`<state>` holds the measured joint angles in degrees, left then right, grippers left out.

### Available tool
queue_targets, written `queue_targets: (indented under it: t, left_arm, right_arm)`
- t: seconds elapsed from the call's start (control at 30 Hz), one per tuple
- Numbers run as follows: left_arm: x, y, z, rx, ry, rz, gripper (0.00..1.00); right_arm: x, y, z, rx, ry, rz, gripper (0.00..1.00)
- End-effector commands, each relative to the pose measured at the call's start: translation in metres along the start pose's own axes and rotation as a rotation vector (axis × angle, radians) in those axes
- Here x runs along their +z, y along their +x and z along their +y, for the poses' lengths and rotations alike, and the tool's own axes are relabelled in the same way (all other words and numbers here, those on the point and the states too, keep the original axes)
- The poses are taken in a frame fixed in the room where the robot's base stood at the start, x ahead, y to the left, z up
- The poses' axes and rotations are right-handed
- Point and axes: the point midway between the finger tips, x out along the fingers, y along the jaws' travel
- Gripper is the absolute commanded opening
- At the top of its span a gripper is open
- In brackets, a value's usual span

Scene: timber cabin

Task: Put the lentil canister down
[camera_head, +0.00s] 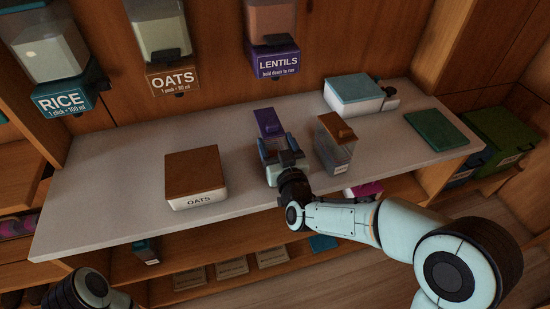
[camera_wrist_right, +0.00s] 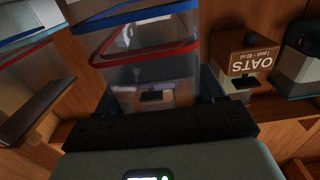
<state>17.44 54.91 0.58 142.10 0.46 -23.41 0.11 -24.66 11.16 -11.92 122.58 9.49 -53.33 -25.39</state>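The lentil canister, with a purple lid (camera_head: 268,122), is near the middle of the grey counter. My right gripper (camera_head: 281,158) is at its front, with a finger on either side, and hides most of its body. In the right wrist view a clear container body (camera_wrist_right: 150,72) with a red rim fills the space between the fingers. The gripper looks shut on the canister. I cannot tell whether its base touches the counter. My left arm shows only in part at the bottom left, and its gripper is out of sight.
A brown-lidded clear canister (camera_head: 334,143) stands close on the right. An oats box (camera_head: 195,178) is on the left and a teal-lidded box (camera_head: 353,94) at the back right. A green mat (camera_head: 436,130) lies far right. A lentils dispenser (camera_head: 274,57) hangs behind.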

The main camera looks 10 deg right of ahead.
Motion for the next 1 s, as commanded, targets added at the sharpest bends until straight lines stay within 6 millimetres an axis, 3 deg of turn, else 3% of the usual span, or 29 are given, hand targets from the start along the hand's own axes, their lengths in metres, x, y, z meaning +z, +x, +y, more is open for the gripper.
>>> queue_targets:
  t: [0.03, 0.1, 0.17, 0.63, 1.0]
  left_arm:
    - [0.000, 0.000, 0.000, 0.000, 0.000, 0.000, 0.43]
    - [0.000, 0.000, 0.000, 0.000, 0.000, 0.000, 0.43]
    - [0.000, 0.000, 0.000, 0.000, 0.000, 0.000, 0.43]
    - [0.001, -0.001, 0.000, 0.000, 0.000, -0.001, 0.43]
    - [0.004, -0.007, 0.001, -0.002, -0.001, -0.012, 0.43]
  right_arm:
    - [0.000, 0.000, 0.000, 0.000, 0.000, 0.000, 0.35]
    - [0.000, 0.000, 0.000, 0.000, 0.000, 0.000, 0.12]
    - [-0.001, 0.000, 0.000, 0.000, 0.000, 0.004, 0.00]
    - [-0.009, 0.000, 0.000, 0.001, 0.001, 0.005, 0.00]
    - [-0.047, 0.000, 0.000, 0.001, 0.002, 0.008, 0.00]
